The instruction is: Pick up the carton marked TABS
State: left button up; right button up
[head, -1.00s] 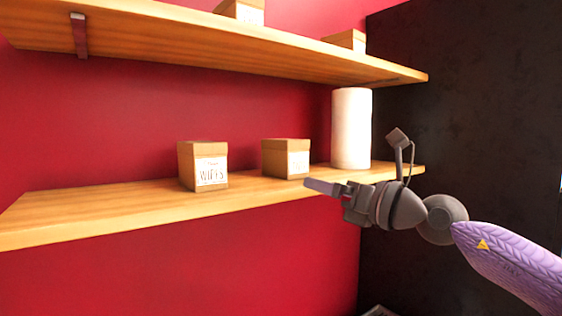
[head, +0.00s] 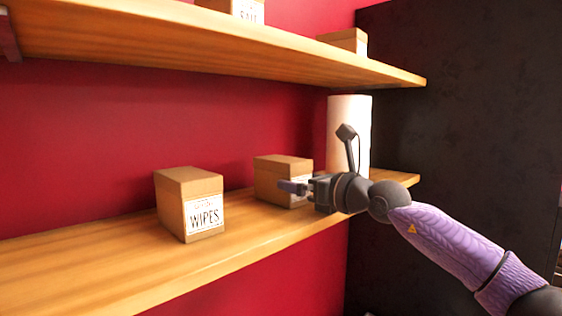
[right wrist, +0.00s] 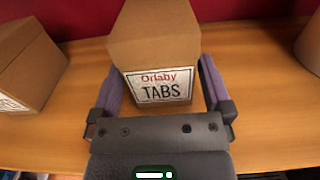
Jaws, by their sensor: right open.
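The carton marked TABS (right wrist: 160,45) stands upright on the lower wooden shelf. Its white label, reading "Orlaby TABS", faces my right gripper in the right wrist view. The same carton (head: 270,178) shows in the head view, its label partly hidden behind my gripper. My right gripper (right wrist: 162,88) is open, with one finger on each side of the carton's label end. A gap seems to show on the right side; whether the left finger touches is unclear. In the head view the right gripper (head: 292,188) reaches in from the right. My left gripper is not in view.
The WIPES carton (head: 190,202) stands left of the TABS carton on the lower shelf (head: 110,275). A white paper roll (head: 347,120) stands to the right, behind my arm. The upper shelf (head: 200,48) holds a SALT-like labelled carton (head: 238,9) and another carton (head: 345,42).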

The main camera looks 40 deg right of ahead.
aim_at(268, 169)
jog(key=w+p, duration=0.1)
jog(key=w, duration=0.2)
jog(key=shift+a+r+p, duration=0.1)
jog(key=shift+p, duration=0.25)
jog(key=shift+w+f, duration=0.2)
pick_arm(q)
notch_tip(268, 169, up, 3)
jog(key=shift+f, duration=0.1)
pick_arm(e)
jog(key=shift+s, duration=0.1)
